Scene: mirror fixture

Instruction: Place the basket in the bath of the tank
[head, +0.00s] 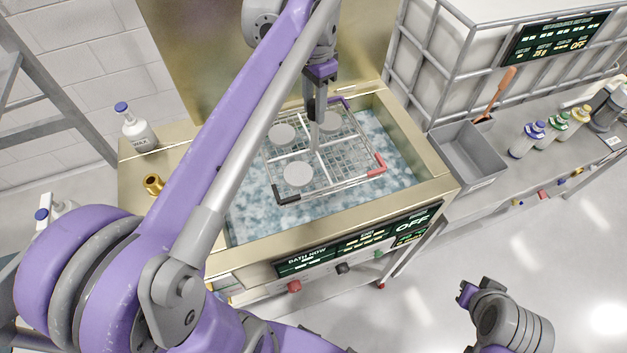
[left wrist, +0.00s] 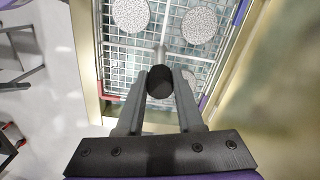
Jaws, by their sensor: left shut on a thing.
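The wire basket (head: 348,152) carries several pale round discs and has a central upright post, with black, red and purple pieces at its corners. My left gripper (head: 316,112) is shut on the top of this post. In the left wrist view the fingers (left wrist: 166,95) close around the post's black knob, with the basket (left wrist: 200,62) beyond. The basket is over the blue water of the bath (head: 400,150), inside the tank's brass-coloured rim (head: 428,165) in the head view. I cannot tell whether it touches the water. My right gripper (head: 466,294) is at lower right, apart from the tank.
A grey bin (head: 468,155) stands right of the tank, with several bottles (head: 527,139) further right. A wax bottle (head: 137,128) and a brass fitting (head: 153,184) sit on the left ledge. A display panel (head: 355,243) is on the tank front. The floor at lower right looks clear.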

